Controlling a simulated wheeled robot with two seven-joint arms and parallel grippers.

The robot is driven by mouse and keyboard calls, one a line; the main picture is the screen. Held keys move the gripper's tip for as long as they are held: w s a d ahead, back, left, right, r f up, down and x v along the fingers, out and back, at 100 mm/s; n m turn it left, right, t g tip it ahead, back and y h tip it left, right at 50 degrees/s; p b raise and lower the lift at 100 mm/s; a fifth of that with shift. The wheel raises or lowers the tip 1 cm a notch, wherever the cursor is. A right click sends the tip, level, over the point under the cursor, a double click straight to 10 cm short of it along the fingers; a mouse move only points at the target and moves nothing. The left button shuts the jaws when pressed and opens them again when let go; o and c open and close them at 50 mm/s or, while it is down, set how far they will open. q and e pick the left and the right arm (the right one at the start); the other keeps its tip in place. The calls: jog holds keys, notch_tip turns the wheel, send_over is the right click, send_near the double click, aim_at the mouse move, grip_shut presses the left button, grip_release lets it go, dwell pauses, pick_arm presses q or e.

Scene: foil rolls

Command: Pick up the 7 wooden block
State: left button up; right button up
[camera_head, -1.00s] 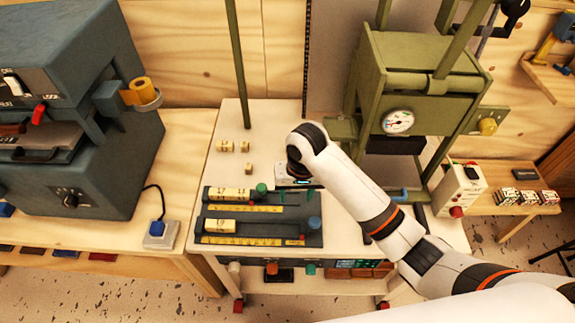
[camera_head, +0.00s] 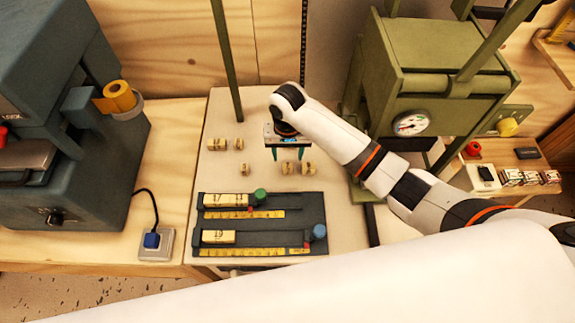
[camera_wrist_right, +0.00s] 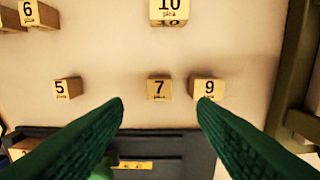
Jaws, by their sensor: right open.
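The 7 wooden block (camera_head: 287,168) is a small tan cube on the cream tabletop. In the right wrist view the 7 block (camera_wrist_right: 159,89) shows its printed number, centred just beyond and between the fingertips. My right gripper (camera_head: 288,153) is open, with its green fingers pointing down close behind the block in the head view. Its two fingers (camera_wrist_right: 160,104) are spread wide in the wrist view with nothing held. The 9 block (camera_wrist_right: 208,88) lies close right of the 7, by the right fingertip. The left gripper is not in view.
The 5 block (camera_wrist_right: 66,88) sits to the left, the 10 block (camera_wrist_right: 169,10) and 6 block (camera_wrist_right: 38,13) farther back. A dark board with sliders and yellow rulers (camera_head: 262,225) lies in front. A green post (camera_head: 226,60) and green press (camera_head: 420,80) stand nearby.

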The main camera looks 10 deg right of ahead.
aim_at(288, 166)
jog(key=shift+f, duration=0.4)
notch_tip(288, 166, down, 5)
jog(key=shift+w+p, duration=0.1)
jog(key=shift+p, duration=0.5)
jog(key=shift+f, duration=0.25)
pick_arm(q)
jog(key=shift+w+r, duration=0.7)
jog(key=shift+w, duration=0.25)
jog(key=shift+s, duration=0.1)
pick_arm(e)
jog(key=shift+c, duration=0.3)
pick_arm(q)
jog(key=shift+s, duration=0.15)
pick_arm(e)
jog(key=c, duration=1)
